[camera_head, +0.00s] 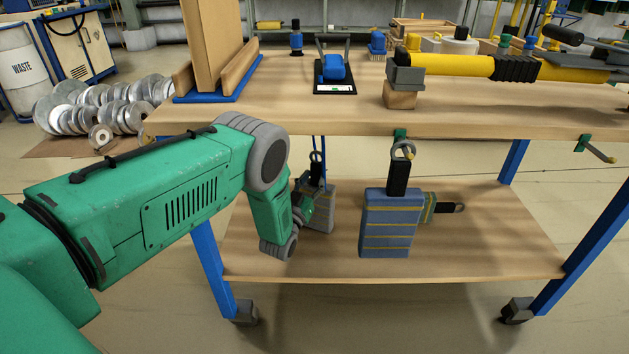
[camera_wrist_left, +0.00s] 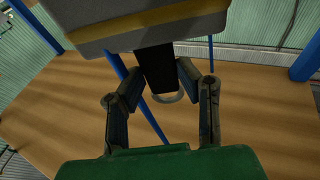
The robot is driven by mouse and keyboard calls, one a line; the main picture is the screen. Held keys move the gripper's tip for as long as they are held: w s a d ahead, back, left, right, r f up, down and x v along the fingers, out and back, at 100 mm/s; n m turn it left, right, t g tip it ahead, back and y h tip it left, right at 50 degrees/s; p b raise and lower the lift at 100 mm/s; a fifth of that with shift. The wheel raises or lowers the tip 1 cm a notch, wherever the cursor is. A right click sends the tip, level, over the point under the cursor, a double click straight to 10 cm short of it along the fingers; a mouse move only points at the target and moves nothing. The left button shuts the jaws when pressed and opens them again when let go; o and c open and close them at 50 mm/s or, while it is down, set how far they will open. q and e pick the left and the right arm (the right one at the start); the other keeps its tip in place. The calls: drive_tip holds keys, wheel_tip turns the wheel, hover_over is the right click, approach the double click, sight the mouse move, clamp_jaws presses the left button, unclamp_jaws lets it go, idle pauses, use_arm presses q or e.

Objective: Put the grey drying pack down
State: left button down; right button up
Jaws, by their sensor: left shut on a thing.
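The grey drying pack (camera_head: 321,212), a grey block with a black neck and a ring on top, is upright at the lower shelf, partly hidden by my arm. My left gripper (camera_head: 308,192) is shut on its black neck. In the left wrist view, the fingers of my left gripper (camera_wrist_left: 160,88) flank the black neck (camera_wrist_left: 157,68), and the grey pack body with a yellow band (camera_wrist_left: 160,25) fills the top. I cannot tell whether its base touches the shelf. My right gripper is not in view.
A blue-grey striped pack (camera_head: 387,228) hangs by its ring from a hook on the bench edge. Behind it a greenish pack with a black neck (camera_head: 443,208) lies on its side. The lower shelf (camera_head: 480,255) is bare at front and right. Blue legs (camera_head: 211,265) frame it.

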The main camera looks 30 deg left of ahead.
use_arm(q)
drive_tip(key=shift+f, duration=0.15)
drive_tip(key=c, duration=1.2)
unclamp_jaws()
drive_tip(key=shift+a, duration=0.1)
drive_tip(key=shift+o, duration=0.2)
